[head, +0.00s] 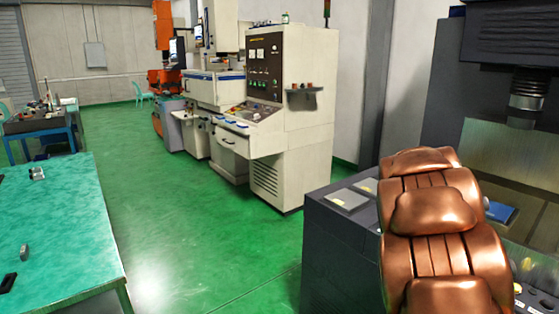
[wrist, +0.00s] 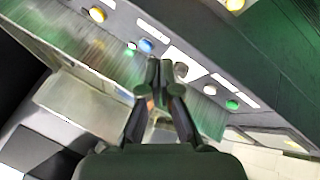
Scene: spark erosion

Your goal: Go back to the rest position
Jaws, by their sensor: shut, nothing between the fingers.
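My gripper (wrist: 160,75) shows in the wrist view with its two dark fingers brought together at the tips. Nothing is held between them. Beyond the fingertips is a machine panel (wrist: 92,59) with coloured buttons and white labels; I cannot tell how far the tips are from it. In the head view my copper-brown arm reaches in at the lower right, and my gripper is not visible there.
A dark grey machine (head: 345,240) stands close by my arm at right. A cream control cabinet (head: 290,130) stands behind it. A green-topped table (head: 60,230) with small metal parts is at left. Green floor (head: 200,235) between them is clear.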

